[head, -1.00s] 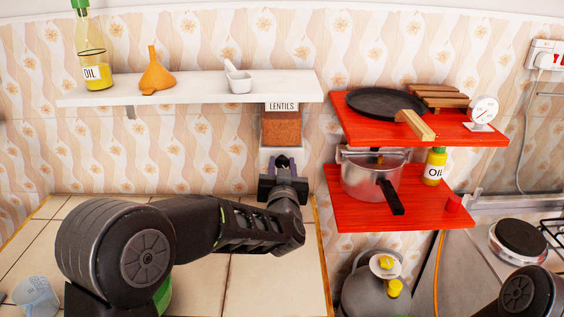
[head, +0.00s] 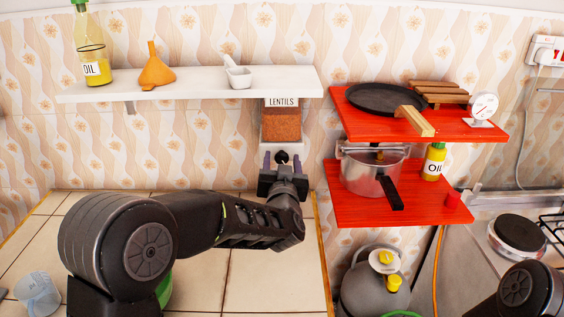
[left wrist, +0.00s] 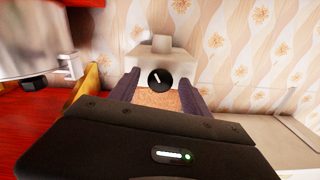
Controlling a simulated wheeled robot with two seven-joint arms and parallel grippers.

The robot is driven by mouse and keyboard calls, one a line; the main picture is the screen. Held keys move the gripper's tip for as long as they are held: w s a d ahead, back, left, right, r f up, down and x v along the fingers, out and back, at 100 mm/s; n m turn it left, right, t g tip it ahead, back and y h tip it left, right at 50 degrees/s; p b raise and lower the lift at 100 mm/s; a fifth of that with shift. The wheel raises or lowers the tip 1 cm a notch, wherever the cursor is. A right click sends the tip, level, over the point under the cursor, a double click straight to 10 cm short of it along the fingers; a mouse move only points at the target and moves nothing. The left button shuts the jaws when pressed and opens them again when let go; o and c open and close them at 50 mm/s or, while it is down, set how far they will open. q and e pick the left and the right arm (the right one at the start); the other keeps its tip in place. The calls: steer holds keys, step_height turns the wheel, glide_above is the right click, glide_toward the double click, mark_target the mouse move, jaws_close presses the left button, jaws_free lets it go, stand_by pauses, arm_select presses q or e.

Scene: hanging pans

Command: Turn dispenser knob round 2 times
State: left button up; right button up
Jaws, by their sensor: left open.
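The lentils dispenser (head: 281,126) hangs under the white shelf, with a label and brown lentils showing behind a clear front. Its black round knob (head: 282,157) sits on the pale lower part. In the left wrist view the knob (left wrist: 160,80) shows a white pointer mark, tilted from upright. My left gripper (head: 282,163) is in front of the knob, its fingers open on either side. In the left wrist view the two purple-grey fingers (left wrist: 160,90) flank the knob with gaps at both sides, so they do not grip it. My right gripper is out of view.
The white shelf (head: 190,86) above holds an oil bottle (head: 92,50), a funnel (head: 153,70) and a mortar (head: 238,77). Red shelves (head: 350,212) with a pan and pot stand close on the right. A measuring cup (head: 38,293) is on the tiled counter (head: 225,285).

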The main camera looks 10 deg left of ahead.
arm_select(q)
steer(key=shift+s, duration=0.1)
steer(key=s+d+b, duration=0.1)
steer(key=s, duration=0.6)
steer(key=shift+s+d+b, duration=0.25)
steer(key=shift+b, duration=0.1)
